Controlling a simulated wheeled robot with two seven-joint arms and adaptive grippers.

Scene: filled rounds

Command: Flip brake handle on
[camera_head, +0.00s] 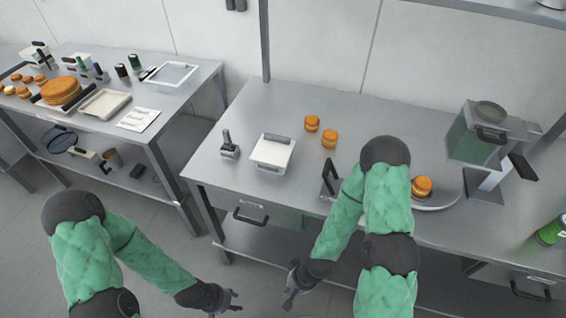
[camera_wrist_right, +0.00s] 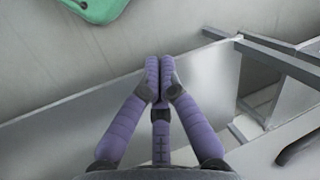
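A black upright lever (camera_head: 329,177) on a small base stands near the front edge of the right table; it looks like a brake handle, but no label on it is readable. My right arm partly covers the area beside it. My right gripper (camera_head: 290,288) is low in front of the table, apart from the lever. In the right wrist view its purple fingers (camera_wrist_right: 158,78) meet at the tips, with nothing between them. My left gripper (camera_head: 230,299) hangs low, left of the right one and away from the table; its finger opening is too small to judge.
A round turntable (camera_head: 447,203) bearing a filled round (camera_head: 421,187) is partly behind my right arm.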

